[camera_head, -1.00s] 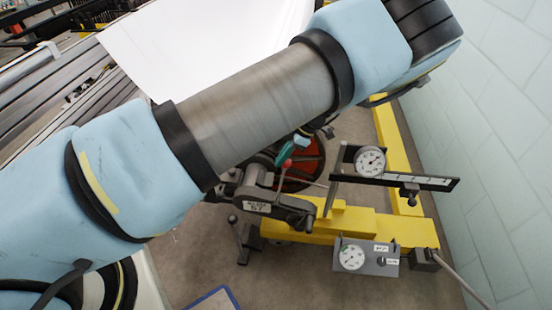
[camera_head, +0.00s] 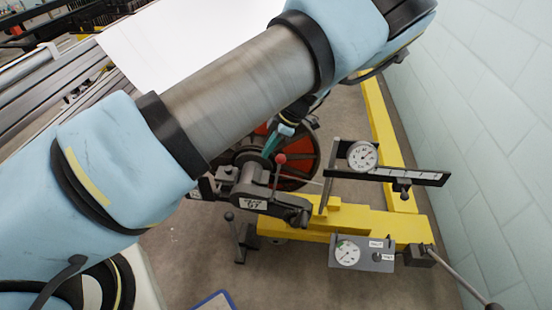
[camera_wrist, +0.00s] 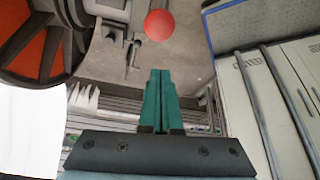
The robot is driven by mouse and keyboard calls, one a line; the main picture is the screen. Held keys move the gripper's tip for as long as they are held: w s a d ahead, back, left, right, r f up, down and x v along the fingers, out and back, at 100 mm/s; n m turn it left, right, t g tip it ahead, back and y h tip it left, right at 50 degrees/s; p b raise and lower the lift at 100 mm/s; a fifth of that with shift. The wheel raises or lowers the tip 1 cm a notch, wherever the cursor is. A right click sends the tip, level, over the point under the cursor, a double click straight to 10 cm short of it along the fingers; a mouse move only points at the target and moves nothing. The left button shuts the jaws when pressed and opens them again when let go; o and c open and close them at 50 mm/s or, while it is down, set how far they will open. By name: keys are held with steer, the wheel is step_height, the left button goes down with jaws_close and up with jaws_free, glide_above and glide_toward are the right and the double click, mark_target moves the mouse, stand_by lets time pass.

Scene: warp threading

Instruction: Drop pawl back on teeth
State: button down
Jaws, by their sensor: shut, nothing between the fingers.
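A thin lever with a red ball knob (camera_head: 281,158) stands up at the grey ratchet housing (camera_head: 262,196); I take it for the pawl's handle. The red ball also shows in the wrist view (camera_wrist: 160,25), just beyond my fingertips and apart from them. My gripper (camera_head: 268,148) has green fingers, seen just left of and above the ball in the head view. In the wrist view my gripper (camera_wrist: 160,72) is shut and empty, its fingers side by side. The pawl's tip and the teeth are hidden or too small to make out.
A red spoked wheel (camera_head: 303,150) stands behind the lever and at the left in the wrist view. A dial gauge with a black scale bar (camera_head: 400,177), a yellow beam (camera_head: 400,227) and a grey gauge box (camera_head: 362,253) lie to the right. Open floor is below.

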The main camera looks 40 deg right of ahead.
steer(key=b+v, duration=0.1)
steer(key=v, duration=0.7)
steer(key=shift+d+b, duration=0.2)
steer(key=shift+b, duration=0.2)
steer(key=shift+a, duration=0.1)
steer(key=w+a+r+m+g+h, duration=0.1)
steer(key=w+a+r, duration=0.15)
steer(key=a, duration=0.45)
steer(key=w+a+r+m+g, duration=0.1)
steer(key=w+a, duration=0.3)
steer(key=a, duration=0.3)
steer(key=w+a+r+m+g+h, duration=0.1)
steer(key=w+a+m+g, duration=0.1)
steer(key=w+a, duration=0.35)
steer(key=s+a+r+m+t, duration=0.1)
steer(key=s+a+r+m, duration=0.1)
steer(key=a, duration=0.6)
steer(key=s+a+r+m+h, duration=0.1)
steer(key=s+a+r+m, duration=0.2)
steer(key=a, duration=0.5)
steer(key=s+a+r+m+t+h, duration=0.1)
steer(key=s+a+r+m, duration=0.2)
steer(key=a, duration=0.5)
steer(key=shift+a+r+m+t, duration=0.2)
steer(key=shift+r+m+t, duration=0.05)
steer(key=shift+m+t, duration=0.05)
